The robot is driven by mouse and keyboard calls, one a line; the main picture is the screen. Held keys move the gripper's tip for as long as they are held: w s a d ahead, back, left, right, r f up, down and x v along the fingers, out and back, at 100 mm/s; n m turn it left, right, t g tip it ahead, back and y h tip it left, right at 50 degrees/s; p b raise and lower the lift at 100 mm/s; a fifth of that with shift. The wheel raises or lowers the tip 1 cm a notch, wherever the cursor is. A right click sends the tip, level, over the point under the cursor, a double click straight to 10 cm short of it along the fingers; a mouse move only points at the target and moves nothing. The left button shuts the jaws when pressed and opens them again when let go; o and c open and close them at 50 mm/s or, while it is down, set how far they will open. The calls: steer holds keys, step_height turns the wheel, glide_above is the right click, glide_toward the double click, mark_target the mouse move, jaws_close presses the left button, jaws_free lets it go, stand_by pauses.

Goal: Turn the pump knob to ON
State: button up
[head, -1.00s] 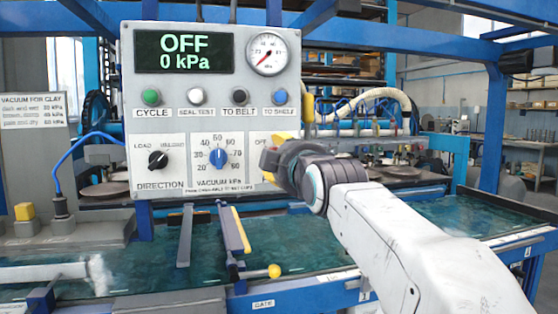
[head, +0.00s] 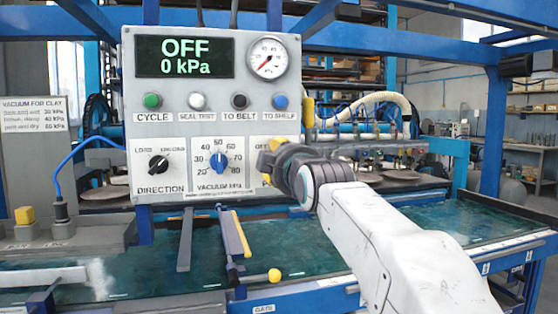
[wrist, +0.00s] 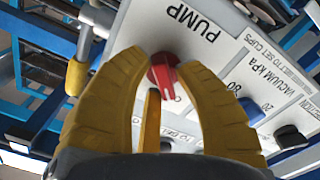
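The red pump knob (wrist: 163,74) is on the white PUMP plate (wrist: 190,25), which appears upside down in the wrist view. My gripper (wrist: 163,62) has its yellow fingers apart, one on each side of the knob. The fingertips look very near the knob's sides; contact is unclear. In the head view my gripper (head: 267,160) is in front of the panel's lower right and hides the knob. The display (head: 185,58) reads OFF and 0 kPa.
The blue vacuum dial (head: 219,161) and black direction knob (head: 158,163) sit left of my gripper on the grey panel (head: 210,95). Coloured buttons are above. A yellow-ended lever (head: 274,275) is below.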

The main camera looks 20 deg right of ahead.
jaws_close()
steer(key=shift+m, duration=0.3)
steer(key=m, duration=0.3)
steer(key=shift+f+m, duration=0.1)
steer(key=shift+m, duration=0.3)
steer(key=m, duration=0.3)
steer(key=shift+f+m, duration=0.1)
steer(key=shift+m, duration=0.3)
steer(key=m, duration=0.5)
steer(key=shift+f, duration=0.15)
steer(key=shift+m+b, duration=0.3)
steer(key=shift+m, duration=2)
